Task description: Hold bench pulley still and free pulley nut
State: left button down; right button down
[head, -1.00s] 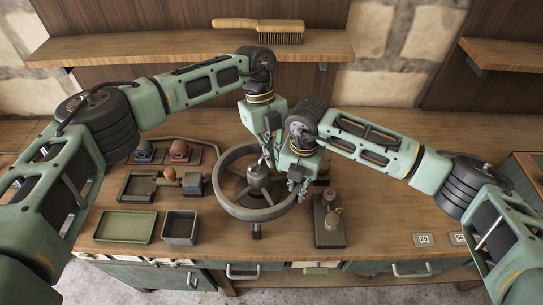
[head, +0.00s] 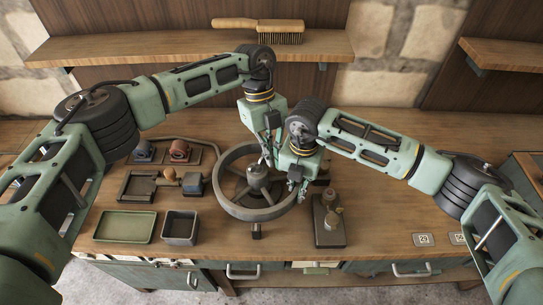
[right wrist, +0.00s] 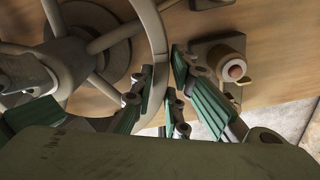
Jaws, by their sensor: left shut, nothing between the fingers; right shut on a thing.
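The bench pulley (head: 228,203), a large grey spoked wheel, lies flat on the bench; part of it also shows in the right wrist view (right wrist: 153,42). Its hub (head: 257,182) rises in the middle, with the pulley nut (head: 257,169) at its top, too small to make out clearly. My left gripper (head: 268,163) is shut and empty just above and right of the hub; I cannot tell whether it touches the nut. My right gripper (head: 296,193) is shut on the pulley's rim at the right; its fingers (right wrist: 162,90) straddle the rim in the wrist view.
A dark block with a brass-coloured fitting (head: 329,222) stands close right of the pulley. At left are a green tray (head: 125,240), a grey bin (head: 164,239) and racks of small parts (head: 152,186). A brush (head: 262,27) lies on the shelf. The bench's right side is mostly clear.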

pick_arm(q)
jog(key=v, duration=1.1)
jog(key=s+a+f+m+t+h, duration=0.3)
jog(key=a+f+m+t+h, duration=0.55)
jog(key=m, duration=0.85)
jog(key=s+a+f+m+t+h, duration=0.2)
jog(key=a+f+m+t+h, duration=0.3)
jog(key=a+m, duration=0.95)
jog(key=w+d+m, duration=0.2)
jog(key=d+m, duration=0.1)
jog(key=d, duration=1.1)
jog(key=shift+w+d+f+y, duration=0.3)
jog(key=shift+w+y, duration=0.05)
jog(key=shift+d+t, duration=0.1)
jog(key=shift+t, duration=0.15)
